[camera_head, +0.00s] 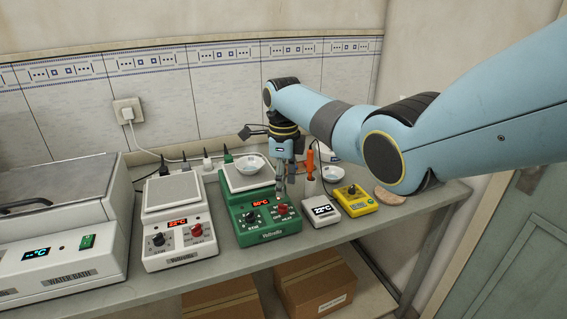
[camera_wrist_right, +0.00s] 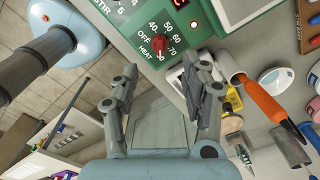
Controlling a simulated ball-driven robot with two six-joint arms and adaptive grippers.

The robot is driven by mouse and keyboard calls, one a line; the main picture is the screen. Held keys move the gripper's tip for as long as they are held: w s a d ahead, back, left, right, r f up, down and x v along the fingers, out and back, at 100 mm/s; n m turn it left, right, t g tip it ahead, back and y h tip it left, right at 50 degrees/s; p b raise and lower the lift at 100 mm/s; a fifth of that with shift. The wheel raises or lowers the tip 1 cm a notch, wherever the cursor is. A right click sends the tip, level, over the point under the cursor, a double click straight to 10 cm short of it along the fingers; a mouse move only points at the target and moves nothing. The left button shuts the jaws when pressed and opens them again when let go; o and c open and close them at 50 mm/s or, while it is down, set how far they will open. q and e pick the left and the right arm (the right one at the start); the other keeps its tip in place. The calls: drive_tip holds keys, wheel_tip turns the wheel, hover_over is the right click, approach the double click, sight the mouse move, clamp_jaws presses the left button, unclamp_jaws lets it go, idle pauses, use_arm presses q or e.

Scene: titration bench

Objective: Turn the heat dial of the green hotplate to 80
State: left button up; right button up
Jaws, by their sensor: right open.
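The green hotplate (camera_head: 262,217) stands on the bench with a white dish (camera_head: 249,164) on its plate. Its lit red display (camera_head: 260,203) is too small to read surely. My right gripper (camera_head: 286,182) is open and empty, pointing down above the panel near the dial. In the wrist view the dial lies beyond and between the fingertips (camera_wrist_right: 165,72), apart from them. My left gripper is out of view.
A white hotplate (camera_head: 177,240) and a water bath (camera_head: 62,235) stand left. The bench's front edge is close.

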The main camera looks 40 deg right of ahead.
wheel_tip(320, 180, up, 5)
drive_tip(key=shift+r, duration=0.2)
idle(0.5)
